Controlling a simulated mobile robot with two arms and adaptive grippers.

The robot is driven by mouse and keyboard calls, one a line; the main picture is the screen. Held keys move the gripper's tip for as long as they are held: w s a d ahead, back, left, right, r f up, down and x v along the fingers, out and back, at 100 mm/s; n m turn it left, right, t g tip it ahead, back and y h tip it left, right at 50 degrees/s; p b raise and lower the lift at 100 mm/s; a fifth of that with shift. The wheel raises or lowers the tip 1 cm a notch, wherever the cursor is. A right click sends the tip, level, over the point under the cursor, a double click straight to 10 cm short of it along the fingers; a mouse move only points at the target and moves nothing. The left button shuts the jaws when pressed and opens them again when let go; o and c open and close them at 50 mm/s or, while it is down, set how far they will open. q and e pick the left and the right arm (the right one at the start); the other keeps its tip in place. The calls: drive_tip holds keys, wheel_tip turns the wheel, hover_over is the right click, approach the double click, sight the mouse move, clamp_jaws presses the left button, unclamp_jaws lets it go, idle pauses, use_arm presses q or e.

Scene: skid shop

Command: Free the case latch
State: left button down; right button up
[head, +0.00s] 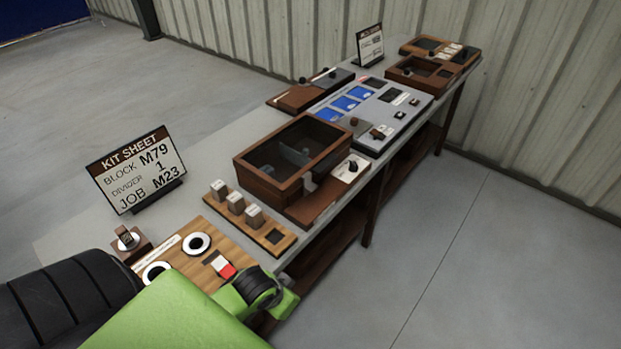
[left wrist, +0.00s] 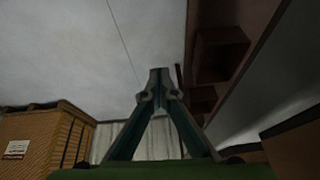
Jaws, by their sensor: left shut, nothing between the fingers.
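The case (head: 243,176) is a dark brown wooden box with a glazed lid, in the middle of the bench in the head view. A grey latch (head: 310,184) shows at its near right corner; its exact setting is too small to tell. Dim grey parts show through the glass. My left arm enters at the bottom of the head view, and its green wrist is at the near bench edge, well apart from the case; the fingers are mostly hidden there. In the left wrist view my left gripper (left wrist: 157,82) is shut and empty, fingertips together. My right gripper is not in view.
A kit sheet sign (head: 139,170) stands on the left. A wooden board (head: 195,262) with white rings and a red-and-white switch lies near my wrist. Several blocks stand on a strip (head: 272,247) before the case. A panel with blue screens (head: 376,139) lies behind it. Open floor lies right.

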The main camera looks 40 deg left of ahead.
use_arm(q)
drive_tip(key=w+a+r+t, duration=0.1)
drive_tip(key=w+a+r, duration=0.2)
drive_tip(key=r, duration=0.6)
drive_tip(key=w+a+r+t+p, duration=0.1)
drive_tip(key=w+a+r+t, duration=0.1)
drive_tip(key=w+a+r, duration=0.2)
drive_tip(key=w+a+r+t+p, duration=0.1)
drive_tip(key=w+a+r, duration=0.2)
drive_tip(key=w+r, duration=0.6)
wheel_tip(320, 180, up, 7)
drive_tip(key=shift+a+f+n+h, duration=0.1)
drive_tip(key=shift+a+n+h, duration=0.2)
drive_tip(key=shift+a+h, duration=0.1)
drive_tip(key=p, duration=0.2)
hover_over(317, 187)
drive_tip(key=s, duration=0.3)
wheel_tip(317, 187, down, 7)
wheel_tip(317, 187, down, 3)
drive_tip(key=shift+w+a+r, duration=0.1)
drive_tip(key=shift+a+r, duration=0.05)
drive_tip(key=shift+r, duration=0.05)
drive_tip(key=shift+f, duration=0.7)
drive_tip(key=shift+w+f, duration=0.1)
